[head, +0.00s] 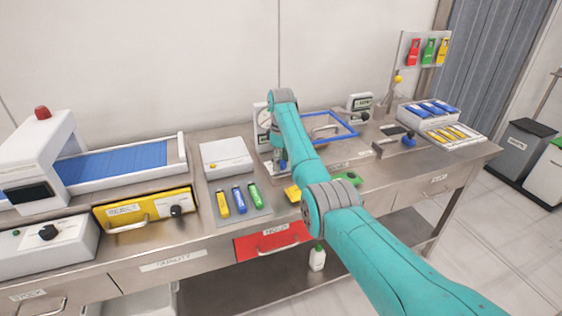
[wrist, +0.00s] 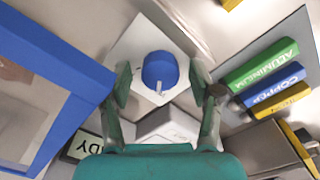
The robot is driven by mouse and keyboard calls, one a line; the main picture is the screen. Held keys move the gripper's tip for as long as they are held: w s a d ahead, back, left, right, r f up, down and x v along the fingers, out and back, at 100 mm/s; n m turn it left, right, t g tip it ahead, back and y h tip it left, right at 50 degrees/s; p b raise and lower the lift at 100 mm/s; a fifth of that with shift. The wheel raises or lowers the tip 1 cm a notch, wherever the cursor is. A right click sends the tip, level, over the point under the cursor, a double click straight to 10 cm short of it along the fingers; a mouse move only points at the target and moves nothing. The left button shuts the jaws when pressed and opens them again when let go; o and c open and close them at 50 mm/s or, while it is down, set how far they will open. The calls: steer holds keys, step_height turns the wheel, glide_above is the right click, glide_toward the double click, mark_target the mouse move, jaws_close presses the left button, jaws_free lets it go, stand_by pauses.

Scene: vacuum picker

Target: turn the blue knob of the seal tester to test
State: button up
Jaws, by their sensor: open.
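The blue knob (wrist: 159,68) sits on a white square plate (wrist: 130,50) in the wrist view. A small pale pointer on it points toward the bottom of that picture. My gripper (wrist: 160,78) is open, with one finger on each side of the knob and visible gaps between. In the head view my gripper (head: 279,168) hangs down at the seal tester, and the knob is mostly hidden by it. The tester's blue-framed lid (head: 345,124) stands beside it, and the blue frame (wrist: 75,65) also fills the left of the wrist view. No test marking is readable.
Green, blue and yellow labelled pieces (head: 238,198) lie on a grey mat at left. A yellow drawer front (head: 150,210) is further left. A second blue knob (head: 409,140) is at right.

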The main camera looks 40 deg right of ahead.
steer(key=c, duration=1.1)
steer(key=shift+c, duration=0.2)
steer(key=shift+m, duration=0.5)
steer(key=m, duration=0.2)
steer(key=shift+m, duration=0.4)
steer(key=m, duration=0.3)
steer(key=shift+m, duration=0.4)
steer(key=m, duration=0.6)
steer(key=shift+m, duration=0.3)
